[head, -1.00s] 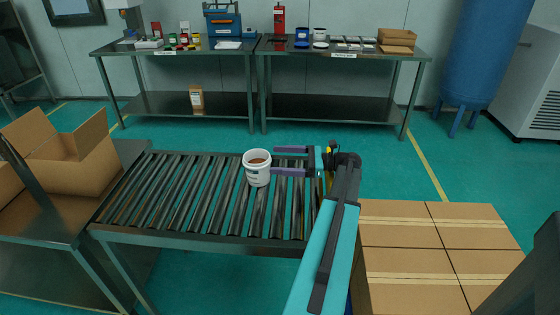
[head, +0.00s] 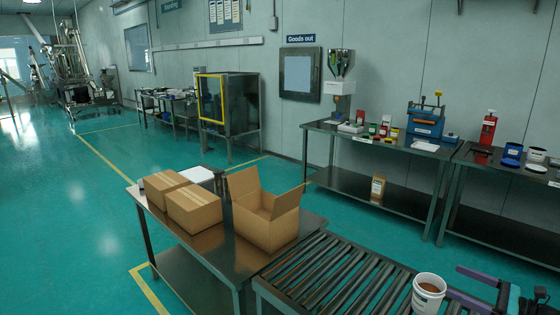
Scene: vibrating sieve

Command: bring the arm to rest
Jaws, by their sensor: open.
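My gripper (head: 486,287) shows at the bottom right of the head view, low over the roller conveyor (head: 330,277). Its two purple fingers are apart and point left. A white tub (head: 428,294) with brown contents stands upright on the rollers, just left of the fingers. I cannot tell whether the lower finger touches the tub. Most of my arm is out of the frame.
A steel table (head: 213,248) left of the conveyor holds an open carton (head: 264,212) and two closed cartons (head: 194,206). Benches (head: 345,133) with tools stand along the wall. The green floor (head: 60,220) at left is clear.

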